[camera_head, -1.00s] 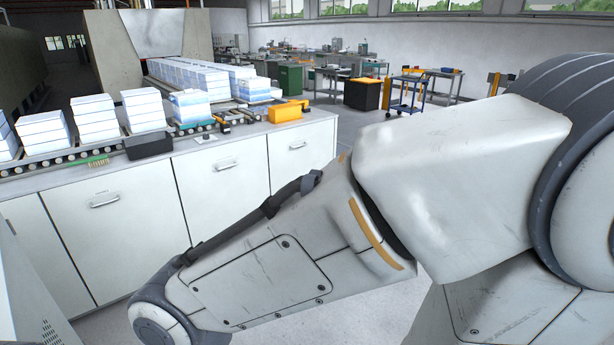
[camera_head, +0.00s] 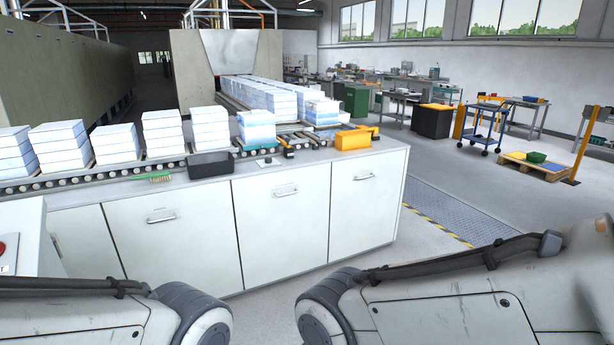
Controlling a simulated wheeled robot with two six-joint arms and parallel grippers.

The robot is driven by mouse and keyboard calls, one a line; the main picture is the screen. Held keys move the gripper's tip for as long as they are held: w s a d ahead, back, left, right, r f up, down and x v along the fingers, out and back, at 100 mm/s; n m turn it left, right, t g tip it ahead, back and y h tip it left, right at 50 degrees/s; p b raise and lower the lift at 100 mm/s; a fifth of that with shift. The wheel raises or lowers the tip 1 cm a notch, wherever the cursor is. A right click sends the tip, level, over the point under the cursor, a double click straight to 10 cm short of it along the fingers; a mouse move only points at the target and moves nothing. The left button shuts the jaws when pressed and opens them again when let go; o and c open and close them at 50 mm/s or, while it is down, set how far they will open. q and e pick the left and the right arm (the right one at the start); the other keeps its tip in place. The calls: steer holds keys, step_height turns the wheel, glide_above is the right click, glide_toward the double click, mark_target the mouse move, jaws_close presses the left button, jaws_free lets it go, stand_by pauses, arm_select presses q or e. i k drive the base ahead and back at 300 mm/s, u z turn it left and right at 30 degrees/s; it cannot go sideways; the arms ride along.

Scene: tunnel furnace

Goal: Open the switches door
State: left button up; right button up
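No door marked as the switches door can be made out. White cabinet doors with handles line the front of a long counter: a left one (camera_head: 172,245), a middle one (camera_head: 281,232) and a right one (camera_head: 364,205). All three look closed. A grey box with a red button (camera_head: 4,248) is cut off at the left edge. Links of both my arms cross the bottom of the view. Neither gripper is in view.
The counter carries a roller conveyor with stacks of white-blue blocks (camera_head: 164,133), a dark bin (camera_head: 211,164), a green brush (camera_head: 153,178) and a yellow box (camera_head: 353,139). Open floor (camera_head: 440,190) lies to the right, with a blue cart (camera_head: 484,125) and a pallet (camera_head: 537,168) beyond.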

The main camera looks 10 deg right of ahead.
mark_target(365, 191)
steer(key=z, duration=0.7)
steer(key=i, duration=1.5)
steer(key=z, duration=0.2)
steer(key=i, duration=1.65)
steer(key=u, duration=0.9)
steer(key=i, duration=0.85)
steer(key=u, duration=0.4)
